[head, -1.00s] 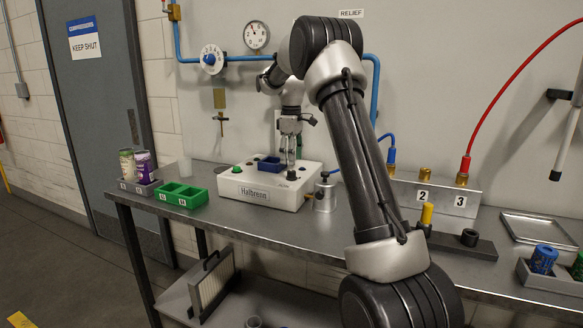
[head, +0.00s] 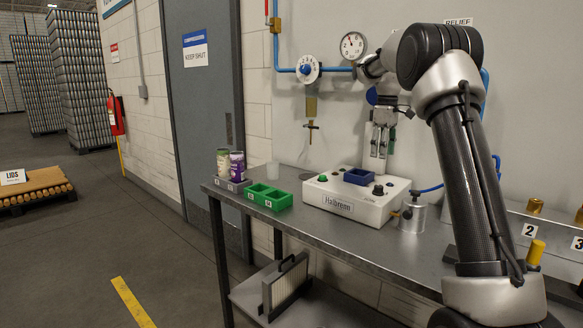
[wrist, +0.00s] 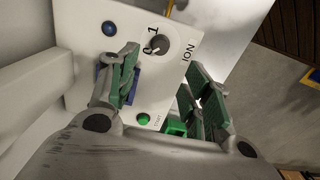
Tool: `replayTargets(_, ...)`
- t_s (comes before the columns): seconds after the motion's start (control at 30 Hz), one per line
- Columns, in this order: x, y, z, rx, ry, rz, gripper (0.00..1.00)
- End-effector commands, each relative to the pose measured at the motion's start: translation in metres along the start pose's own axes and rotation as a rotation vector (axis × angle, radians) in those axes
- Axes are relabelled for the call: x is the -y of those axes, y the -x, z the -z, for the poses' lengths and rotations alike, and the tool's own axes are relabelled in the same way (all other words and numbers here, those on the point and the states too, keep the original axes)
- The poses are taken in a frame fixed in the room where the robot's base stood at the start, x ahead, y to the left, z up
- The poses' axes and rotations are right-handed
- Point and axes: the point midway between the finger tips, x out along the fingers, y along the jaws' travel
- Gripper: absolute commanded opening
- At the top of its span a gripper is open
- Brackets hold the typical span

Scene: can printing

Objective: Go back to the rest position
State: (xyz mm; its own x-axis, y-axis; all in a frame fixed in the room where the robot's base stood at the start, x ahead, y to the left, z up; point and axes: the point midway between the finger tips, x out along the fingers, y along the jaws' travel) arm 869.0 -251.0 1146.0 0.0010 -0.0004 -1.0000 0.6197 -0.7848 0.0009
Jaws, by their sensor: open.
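My gripper (head: 382,142) hangs in the air above the back right part of the white Halbrenn machine (head: 340,206), fingers pointing down. In the wrist view its fingers (wrist: 160,95) are spread apart with nothing between them. The machine's face shows in that view below the fingers, with a blue button, a dial and a green button. A blue tray (head: 358,177) sits on the machine's top, and a black knob (head: 379,190) stands to its right. My arm bends high over the right side of the bench.
A gauge (head: 353,46) and blue pipe are on the wall behind. The floor at left is open, with a lids pallet (head: 35,184).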

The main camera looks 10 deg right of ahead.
Motion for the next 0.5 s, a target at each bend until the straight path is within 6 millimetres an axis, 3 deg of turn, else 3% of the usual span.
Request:
replayTargets(0.13, -0.005, -0.002, 0.005, -0.022, -0.108, -0.021, 0.49)
replayTargets(0.23, 0.004, -0.038, -0.003, 0.003, -0.241, 0.003, 0.49)
replayTargets(0.33, 0.026, -0.051, -0.022, 0.014, -0.361, 0.011, 0.49)
replayTargets(0.5, 0.082, -0.047, -0.061, 0.002, -0.518, 0.002, 0.49)
